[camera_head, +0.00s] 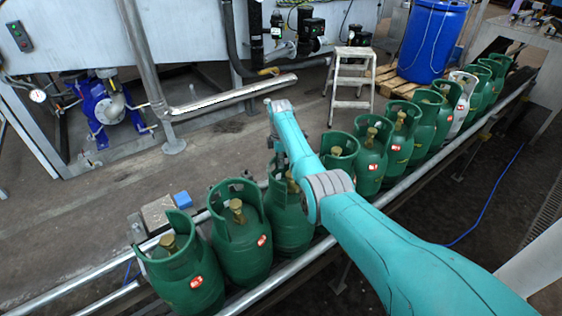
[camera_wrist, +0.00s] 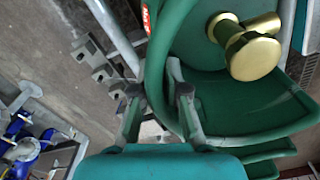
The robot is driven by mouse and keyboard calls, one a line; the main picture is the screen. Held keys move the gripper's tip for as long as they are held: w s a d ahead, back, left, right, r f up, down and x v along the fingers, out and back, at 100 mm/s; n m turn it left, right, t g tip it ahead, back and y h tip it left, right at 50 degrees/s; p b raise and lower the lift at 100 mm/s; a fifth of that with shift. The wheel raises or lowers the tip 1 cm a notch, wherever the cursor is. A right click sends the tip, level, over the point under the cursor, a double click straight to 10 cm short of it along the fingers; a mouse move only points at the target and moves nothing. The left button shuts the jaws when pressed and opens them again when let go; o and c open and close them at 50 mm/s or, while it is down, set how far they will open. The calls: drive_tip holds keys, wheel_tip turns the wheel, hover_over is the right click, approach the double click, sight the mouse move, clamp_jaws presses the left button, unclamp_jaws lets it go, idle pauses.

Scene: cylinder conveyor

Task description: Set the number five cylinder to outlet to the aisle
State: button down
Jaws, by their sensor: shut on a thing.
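A row of green gas cylinders stands upright on the conveyor rails (camera_head: 330,240). The third cylinder from the near left (camera_head: 288,222) is partly hidden behind my arm, and its number cannot be read in the head view. In the wrist view, my gripper (camera_wrist: 160,98) is shut on the rim of a green cylinder's collar (camera_wrist: 190,118), with one finger on each side. That cylinder's brass valve (camera_wrist: 252,50) shows inside the collar, and part of a red label (camera_wrist: 146,18) shows at the top. I cannot tell which cylinder is number five.
Two green cylinders stand at the near left (camera_head: 185,275) and (camera_head: 240,240). One white cylinder (camera_head: 460,105) stands among the far ones. A step stool (camera_head: 350,80) and a blue drum (camera_head: 432,45) stand behind.

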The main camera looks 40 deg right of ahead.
drive_tip(key=shift+w+a+r, duration=0.15)
drive_tip(key=shift+w, duration=0.1)
drive_tip(key=c, duration=1.2)
unclamp_jaws()
drive_tip(key=shift+s, duration=0.1)
wheel_tip(320, 180, up, 12)
drive_tip(key=shift+f, duration=0.1)
